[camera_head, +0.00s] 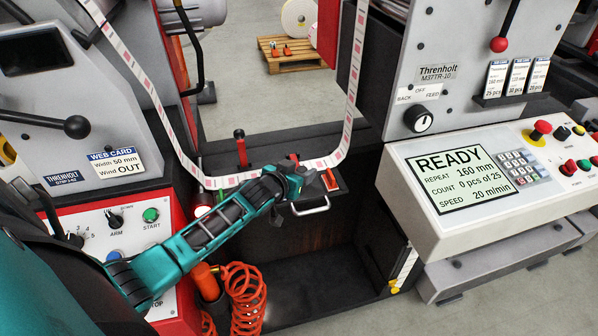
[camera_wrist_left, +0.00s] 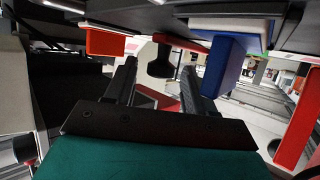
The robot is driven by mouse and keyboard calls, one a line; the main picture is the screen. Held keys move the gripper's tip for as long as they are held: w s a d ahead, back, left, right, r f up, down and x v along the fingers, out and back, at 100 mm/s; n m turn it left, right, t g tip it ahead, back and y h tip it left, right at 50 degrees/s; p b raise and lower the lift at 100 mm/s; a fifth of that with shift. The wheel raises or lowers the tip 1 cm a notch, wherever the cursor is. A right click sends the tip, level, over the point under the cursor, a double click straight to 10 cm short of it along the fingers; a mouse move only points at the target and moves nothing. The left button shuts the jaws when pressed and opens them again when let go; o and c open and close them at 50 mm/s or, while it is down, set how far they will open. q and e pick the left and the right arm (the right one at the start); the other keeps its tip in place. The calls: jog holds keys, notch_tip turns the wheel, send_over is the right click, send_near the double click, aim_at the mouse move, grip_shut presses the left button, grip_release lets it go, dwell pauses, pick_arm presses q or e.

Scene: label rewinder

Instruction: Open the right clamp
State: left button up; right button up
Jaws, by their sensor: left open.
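My left gripper (camera_head: 322,177) reaches in from the left, over the dark splice table between the two machines. Its two dark fingers stand apart in the left wrist view (camera_wrist_left: 158,82), with a dark knob-like part (camera_wrist_left: 160,60) showing between or beyond them. I cannot tell if they touch it. In the head view the arm and gripper hide most of the right clamp; a bit of red (camera_head: 294,157) shows just behind the gripper, and I cannot tell the clamp's state. A red-handled upright lever (camera_head: 240,148) stands on the table's left part. My right gripper is out of view.
The label web (camera_head: 338,148) hangs in a loop close to the gripper. A pale handle (camera_head: 310,207) is on the front below. A red coiled hose (camera_head: 244,293) hangs at lower left. The control panel (camera_head: 465,185) reading READY stands at right. A blue block (camera_wrist_left: 222,65) is near one finger.

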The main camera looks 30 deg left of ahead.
pick_arm(q)
grip_shut()
dwell(0.5)
